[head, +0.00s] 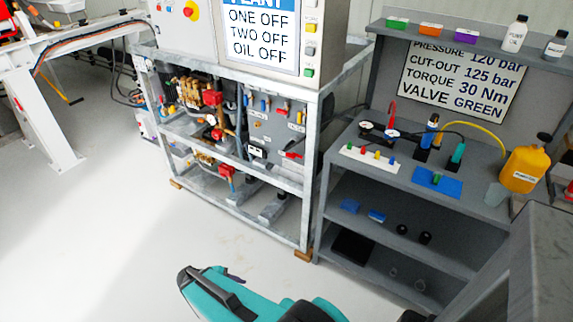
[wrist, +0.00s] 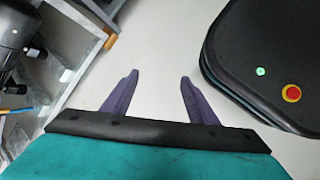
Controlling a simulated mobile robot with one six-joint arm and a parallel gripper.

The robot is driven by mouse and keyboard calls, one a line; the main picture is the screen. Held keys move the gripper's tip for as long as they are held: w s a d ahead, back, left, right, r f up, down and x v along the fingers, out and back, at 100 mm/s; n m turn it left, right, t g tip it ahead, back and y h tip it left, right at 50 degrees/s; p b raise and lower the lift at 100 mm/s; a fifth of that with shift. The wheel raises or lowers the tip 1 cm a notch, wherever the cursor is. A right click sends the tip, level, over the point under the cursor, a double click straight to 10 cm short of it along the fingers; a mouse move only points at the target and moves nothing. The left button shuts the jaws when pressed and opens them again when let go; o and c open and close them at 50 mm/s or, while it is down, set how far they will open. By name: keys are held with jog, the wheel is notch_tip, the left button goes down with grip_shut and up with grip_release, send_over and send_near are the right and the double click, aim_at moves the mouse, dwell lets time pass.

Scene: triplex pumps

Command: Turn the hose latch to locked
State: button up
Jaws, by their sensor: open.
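My gripper (wrist: 159,76) is open and empty in the wrist view, its two purple fingers apart over bare pale floor. In the head view my teal arm crosses the bottom, in front of and well apart from the pump frame (head: 240,160). A grey panel (head: 262,128) on the frame carries small coloured levers, among them a red lever (head: 282,112) and a lower red handle (head: 293,155). I cannot tell which part is the hose latch, or how it is set. Part of a metal frame (wrist: 68,70) with dark machinery shows at left in the wrist view.
A grey workbench (head: 330,178) with tools stands right of the frame, with a yellow jug (head: 524,168) near its right end. A white stand (head: 50,125) with hoses is at far left. The floor (head: 100,240) at left and front is clear.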

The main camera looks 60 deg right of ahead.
jog(key=w+d+r+n+t+h+b, duration=0.1)
jog(key=w+d+r+n+h+b, duration=0.2)
jog(key=d, duration=0.8)
jog(key=n+t+h+b, duration=0.2)
jog(key=n+h+b, duration=0.2)
jog(key=n+h, duration=0.55)
send_near(289, 157)
jog(key=a, duration=0.5)
jog(key=shift+s+a+r, duration=0.1)
jog(key=shift+a+r, duration=0.1)
jog(key=shift+a, duration=0.15)
jog(key=shift+d+p, duration=0.95)
jog(key=shift+d, duration=5.95)
